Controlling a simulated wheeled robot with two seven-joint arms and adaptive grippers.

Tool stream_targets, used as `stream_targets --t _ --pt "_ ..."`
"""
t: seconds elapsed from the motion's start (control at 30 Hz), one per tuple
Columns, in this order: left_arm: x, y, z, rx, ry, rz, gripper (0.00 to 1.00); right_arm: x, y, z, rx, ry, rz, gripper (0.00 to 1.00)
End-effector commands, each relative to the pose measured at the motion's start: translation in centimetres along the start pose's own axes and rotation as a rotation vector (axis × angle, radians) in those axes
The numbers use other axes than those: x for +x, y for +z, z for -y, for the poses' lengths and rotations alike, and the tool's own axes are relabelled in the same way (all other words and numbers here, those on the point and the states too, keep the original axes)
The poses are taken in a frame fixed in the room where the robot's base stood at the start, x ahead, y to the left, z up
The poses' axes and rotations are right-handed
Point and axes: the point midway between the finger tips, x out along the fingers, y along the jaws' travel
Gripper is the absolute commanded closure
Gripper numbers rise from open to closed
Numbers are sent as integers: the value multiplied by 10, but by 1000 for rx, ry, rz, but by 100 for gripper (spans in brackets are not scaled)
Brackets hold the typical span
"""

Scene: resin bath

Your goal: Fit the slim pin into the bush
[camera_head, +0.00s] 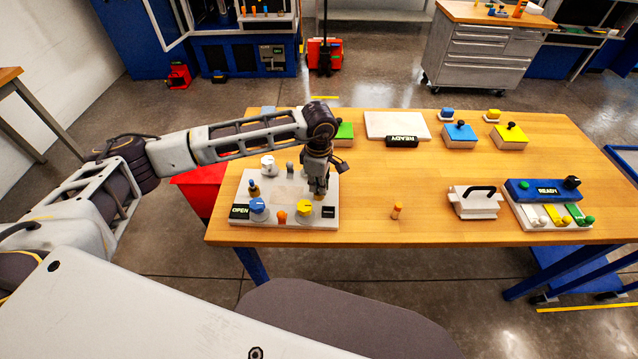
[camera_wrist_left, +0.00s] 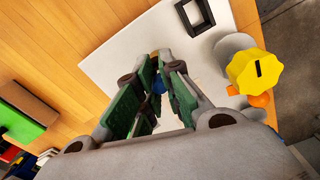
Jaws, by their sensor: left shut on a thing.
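My left gripper (camera_head: 318,188) points down over the right part of a pale board (camera_head: 240,202) on the wooden table. In the left wrist view its green-padded fingers (camera_wrist_left: 156,95) are closed around a small blue part (camera_wrist_left: 158,86), mostly hidden by the pads. I cannot tell whether this is the slim pin. An orange pin (camera_head: 397,210) stands on the table right of the board. On the board are a short pin (camera_head: 253,189), an orange piece (camera_head: 282,217) and a grey post (camera_head: 290,168). I cannot tell which piece is the bush. My right gripper is not in view.
A blue knob (camera_head: 258,206) and a yellow knob (camera_head: 304,207) sit on the board's near side; the yellow one also shows in the wrist view (camera_wrist_left: 253,73). The middle table is mostly clear.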

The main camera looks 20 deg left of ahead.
Motion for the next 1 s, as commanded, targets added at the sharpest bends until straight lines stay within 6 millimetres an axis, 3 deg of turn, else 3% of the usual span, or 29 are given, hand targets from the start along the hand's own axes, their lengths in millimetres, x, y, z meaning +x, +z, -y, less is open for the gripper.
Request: stream_targets --t 0.47,0.5,0.63,1.0 --pt "4 0 0 1 1 0 100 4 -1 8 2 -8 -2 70" --pt "4 0 0 1 0 0 86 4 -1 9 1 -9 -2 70" --pt "3 0 0 1 0 0 70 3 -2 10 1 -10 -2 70" --pt "3 0 0 1 0 0 70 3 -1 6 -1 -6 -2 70"
